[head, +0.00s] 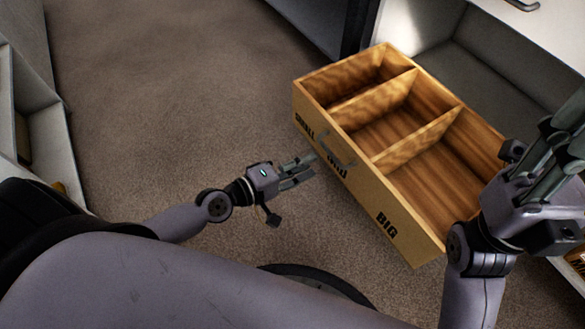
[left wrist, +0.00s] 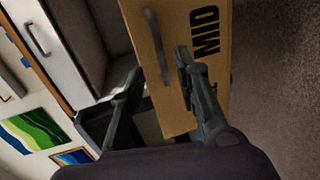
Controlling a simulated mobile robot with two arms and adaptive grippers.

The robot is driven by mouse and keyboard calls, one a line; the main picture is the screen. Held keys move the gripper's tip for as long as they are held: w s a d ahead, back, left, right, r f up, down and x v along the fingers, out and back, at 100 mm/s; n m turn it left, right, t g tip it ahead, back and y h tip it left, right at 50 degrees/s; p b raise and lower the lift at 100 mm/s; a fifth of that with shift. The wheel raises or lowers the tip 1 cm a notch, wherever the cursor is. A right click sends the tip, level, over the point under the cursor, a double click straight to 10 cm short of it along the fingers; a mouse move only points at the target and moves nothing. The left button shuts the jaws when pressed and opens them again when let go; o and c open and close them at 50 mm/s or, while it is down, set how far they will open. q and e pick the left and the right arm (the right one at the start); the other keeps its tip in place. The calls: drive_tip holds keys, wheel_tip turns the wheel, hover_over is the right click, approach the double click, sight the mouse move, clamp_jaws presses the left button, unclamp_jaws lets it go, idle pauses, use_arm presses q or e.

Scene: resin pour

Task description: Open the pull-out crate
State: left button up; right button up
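The pull-out crate (head: 365,192) is a wooden box with three compartments, standing well out from the white cabinet. Its front reads SMALL, MID and BIG and carries a grey bar handle (head: 338,150). My left gripper (head: 312,168) is just in front of the crate face, close to the handle. In the left wrist view its fingers (left wrist: 160,75) are spread, with the handle (left wrist: 157,47) ahead of the gap between them; nothing is gripped. My right gripper (head: 572,128) is above the crate's right end, its fingertips cut off by the picture edge.
The white cabinet (head: 405,25) stands behind the crate, with another handle (head: 522,5) at the top right. White shelving (head: 38,135) stands at the left. The brown carpet (head: 180,80) between is clear. Coloured pictures (left wrist: 40,132) show in the left wrist view.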

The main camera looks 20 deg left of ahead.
use_arm(q)
drive_tip(key=shift+v, duration=1.75)
